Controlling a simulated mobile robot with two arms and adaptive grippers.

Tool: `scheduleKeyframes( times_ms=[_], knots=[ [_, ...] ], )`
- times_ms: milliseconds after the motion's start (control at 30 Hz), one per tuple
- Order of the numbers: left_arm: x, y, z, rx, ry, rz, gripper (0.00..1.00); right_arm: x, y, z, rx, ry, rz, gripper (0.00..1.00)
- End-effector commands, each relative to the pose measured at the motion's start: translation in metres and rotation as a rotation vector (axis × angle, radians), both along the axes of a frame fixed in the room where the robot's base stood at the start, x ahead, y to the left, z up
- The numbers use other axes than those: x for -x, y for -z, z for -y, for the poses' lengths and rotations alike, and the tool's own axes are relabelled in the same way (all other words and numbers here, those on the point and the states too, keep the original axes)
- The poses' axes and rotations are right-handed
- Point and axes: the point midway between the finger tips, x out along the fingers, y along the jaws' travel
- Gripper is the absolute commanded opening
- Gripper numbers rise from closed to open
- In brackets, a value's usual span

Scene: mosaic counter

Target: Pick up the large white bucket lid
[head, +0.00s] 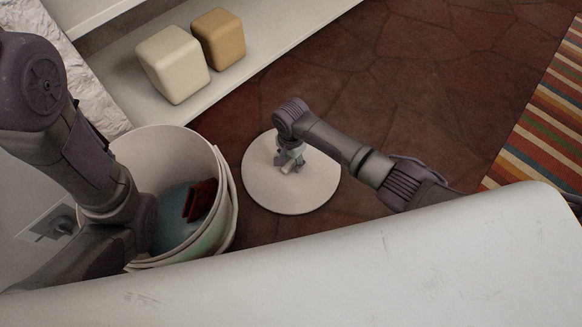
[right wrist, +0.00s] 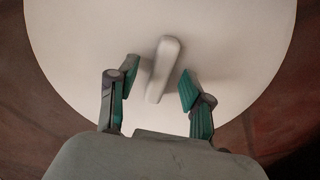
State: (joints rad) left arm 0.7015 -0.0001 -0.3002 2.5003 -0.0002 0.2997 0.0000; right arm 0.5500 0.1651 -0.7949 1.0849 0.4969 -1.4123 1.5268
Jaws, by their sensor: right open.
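The large white bucket lid (head: 292,190) is a round disc with a bar handle in its middle, lying on the red stone floor in the head view. In the right wrist view the lid (right wrist: 90,45) fills most of the picture and its handle (right wrist: 163,69) stands between my fingers. My right gripper (head: 288,164) is over the middle of the lid. Its two fingers (right wrist: 158,90) are open, one on each side of the handle, with a gap on both sides. My left arm comes in from the left in the head view, but its gripper does not show.
A white bucket (head: 224,190) with blue and dark red contents stands left of the lid, partly behind my left arm. Two blocks, cream (head: 172,66) and tan (head: 218,38), sit on a pale ledge (head: 290,30). A striped rug (head: 540,125) lies at right. Open floor surrounds the lid's right side.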

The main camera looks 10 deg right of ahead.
Motion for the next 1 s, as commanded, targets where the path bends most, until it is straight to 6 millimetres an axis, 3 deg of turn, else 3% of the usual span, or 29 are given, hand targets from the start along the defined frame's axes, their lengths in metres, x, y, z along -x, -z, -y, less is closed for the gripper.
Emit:
scheduleKeyframes(
  times_ms=[33,300,333,733,1000],
  knots=[
    [0.0,0.0,0.0,0.0,0.0,0.0,0.36,0.0,0.0,0.0,0.0,0.0,0.0,0.47],
    [0.0,0.0,0.0,-0.001,0.0,0.001,0.36,0.0,0.0,0.0,0.0,0.0,0.0,0.02],
    [0.0,0.0,0.0,-0.001,0.0,0.001,0.36,0.0,0.0,0.0,0.0,0.0,0.0,0.0],
    [0.0,-0.002,0.0,-0.001,0.001,0.001,0.36,0.0,-0.003,0.0,0.0,0.0,0.0,0.0],
    [0.0,-0.025,0.0,0.0,0.0,-0.001,0.36,0.0,-0.025,0.0,-0.001,0.0,-0.001,0.0]
  ],
)
